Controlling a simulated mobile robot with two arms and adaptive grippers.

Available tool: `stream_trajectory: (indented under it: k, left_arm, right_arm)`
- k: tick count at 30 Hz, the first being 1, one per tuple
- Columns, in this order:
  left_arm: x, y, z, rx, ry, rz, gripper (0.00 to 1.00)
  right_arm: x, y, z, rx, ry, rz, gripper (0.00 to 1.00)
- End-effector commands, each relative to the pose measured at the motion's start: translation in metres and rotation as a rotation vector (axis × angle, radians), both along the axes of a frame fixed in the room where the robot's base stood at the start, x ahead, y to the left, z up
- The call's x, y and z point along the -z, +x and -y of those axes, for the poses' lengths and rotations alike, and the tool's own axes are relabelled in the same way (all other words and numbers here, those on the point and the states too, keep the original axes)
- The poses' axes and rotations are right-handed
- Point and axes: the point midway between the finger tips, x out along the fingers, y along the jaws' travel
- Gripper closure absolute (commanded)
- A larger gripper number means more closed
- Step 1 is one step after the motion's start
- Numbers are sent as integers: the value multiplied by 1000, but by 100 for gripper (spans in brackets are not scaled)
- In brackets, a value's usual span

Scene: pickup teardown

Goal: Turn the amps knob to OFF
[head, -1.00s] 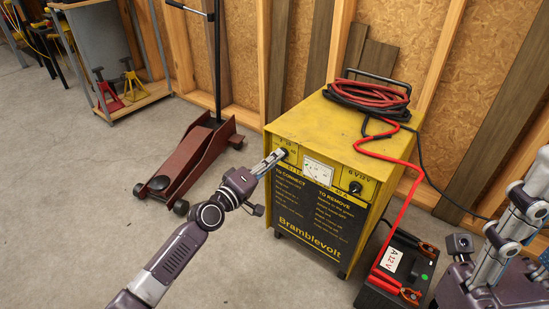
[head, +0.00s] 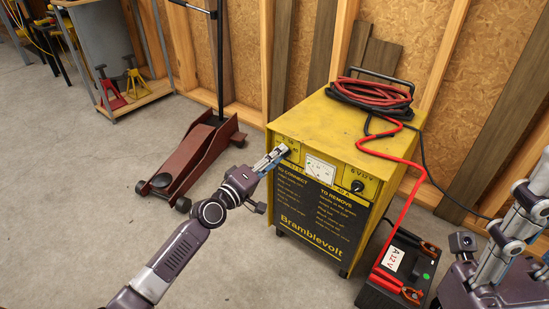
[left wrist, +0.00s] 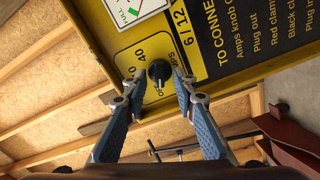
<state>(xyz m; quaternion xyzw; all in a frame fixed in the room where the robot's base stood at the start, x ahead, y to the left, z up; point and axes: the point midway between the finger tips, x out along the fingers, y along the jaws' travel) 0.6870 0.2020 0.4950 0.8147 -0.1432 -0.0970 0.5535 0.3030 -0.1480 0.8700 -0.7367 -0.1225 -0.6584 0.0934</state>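The yellow Bramblevolt charger (head: 350,140) stands on the floor with its front panel towards me. Its black amps knob (left wrist: 159,71) sits on a yellow dial with 40 and OFF printed around it. A pale mark shows at the knob's lower side in the left wrist view, near OFF; I cannot tell the exact setting. My left gripper (head: 277,157) is at the panel's upper left corner, hiding the knob in the head view. In the left wrist view its fingertips (left wrist: 159,79) are apart, one on each side of the knob, with small gaps showing.
The volts knob (head: 357,187) and a meter (head: 320,169) are on the same panel. Red and black cables (head: 372,95) lie coiled on top and run to a black 12 V battery (head: 395,270) at right. A red floor jack (head: 195,158) stands left.

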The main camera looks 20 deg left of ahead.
Motion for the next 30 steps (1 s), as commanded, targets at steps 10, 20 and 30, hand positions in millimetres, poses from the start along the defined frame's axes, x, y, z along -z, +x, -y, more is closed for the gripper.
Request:
stream_trajectory:
  k: [10, 20, 30]
  left_arm:
    - [2, -39, -15, -1, 4, -3, 74]
    - [2, -95, -35, 1, 5, -3, 74]
    - [0, -113, -41, 0, 0, 0, 74]
  right_arm:
    - [0, 0, 0, -1, -2, 0, 60]
    - [0, 0, -1, -1, -3, 0, 60]
    - [1, 0, -1, -1, -3, 0, 60]
